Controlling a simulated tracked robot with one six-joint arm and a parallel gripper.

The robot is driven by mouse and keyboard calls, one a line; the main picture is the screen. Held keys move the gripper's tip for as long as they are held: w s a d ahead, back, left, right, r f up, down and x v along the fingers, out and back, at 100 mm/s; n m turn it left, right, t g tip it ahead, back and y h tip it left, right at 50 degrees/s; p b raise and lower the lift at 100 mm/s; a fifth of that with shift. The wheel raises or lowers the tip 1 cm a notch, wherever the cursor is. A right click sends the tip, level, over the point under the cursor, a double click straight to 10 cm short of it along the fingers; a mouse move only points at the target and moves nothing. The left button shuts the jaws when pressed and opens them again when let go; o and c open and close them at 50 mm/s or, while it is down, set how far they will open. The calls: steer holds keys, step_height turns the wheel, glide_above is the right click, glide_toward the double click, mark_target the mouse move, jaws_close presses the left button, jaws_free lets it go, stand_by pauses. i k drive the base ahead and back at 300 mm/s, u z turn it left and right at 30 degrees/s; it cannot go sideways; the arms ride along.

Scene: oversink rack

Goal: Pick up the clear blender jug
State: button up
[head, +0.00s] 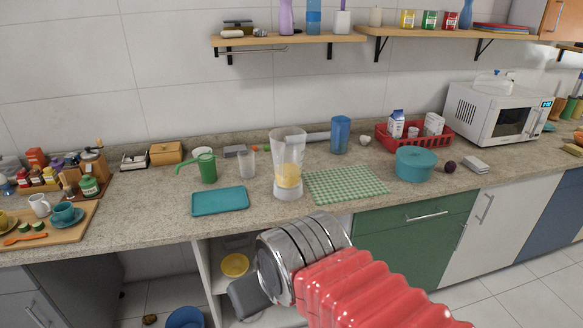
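The clear blender jug (289,158) stands upright on the counter in the head view, with yellow contents low inside and a white base under it. My gripper (247,298) shows as a dark grey part at the end of my arm, low in the picture. It is below and in front of the counter edge, apart from the jug. Its fingers are not clearly visible, so I cannot tell whether it is open. Nothing covers the jug.
A teal tray (219,200) lies left of the jug and a green checked cloth (345,185) lies right of it. A clear cup (248,161) and a green watering can (206,167) stand behind left. A blue cup (340,135) stands behind right. Shelves (290,39) hang above.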

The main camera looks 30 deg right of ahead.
mark_target(288, 143)
steer(key=u, duration=0.05)
steer(key=i, duration=1)
steer(key=z, duration=0.05)
